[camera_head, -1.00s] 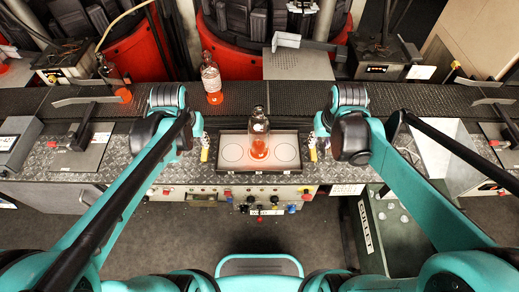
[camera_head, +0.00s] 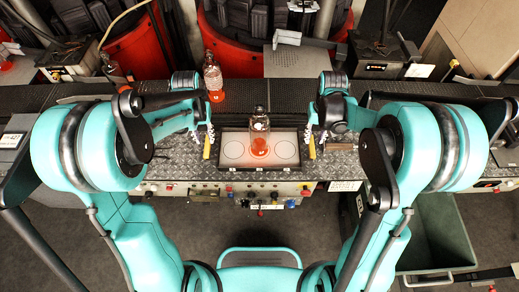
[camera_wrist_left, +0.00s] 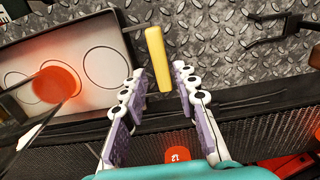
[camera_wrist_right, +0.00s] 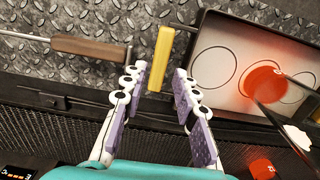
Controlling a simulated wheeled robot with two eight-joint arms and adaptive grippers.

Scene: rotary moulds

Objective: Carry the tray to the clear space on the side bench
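The tray (camera_head: 226,139) is pale with a dark rim and printed rings. It lies on the metal tread-plate bench, with a clear bottle (camera_head: 260,122) with a glowing orange base standing upright on its middle ring. A yellow handle bar is at each end, left (camera_head: 207,150) and right (camera_head: 312,149). My left gripper (camera_wrist_left: 158,78) is open, its fingers either side of the left yellow bar's near end in the left wrist view. My right gripper (camera_wrist_right: 160,78) is open, its fingers likewise either side of the right yellow bar (camera_wrist_right: 160,58). Neither visibly touches its bar.
Another bottle (camera_head: 213,76) with a glowing base stands on the dark conveyor (camera_head: 245,95) behind the bench. A brown-handled tool (camera_wrist_right: 90,48) lies on the bench near the right bar. A green bin (camera_head: 440,235) stands on the floor at front right. Control knobs line the bench front.

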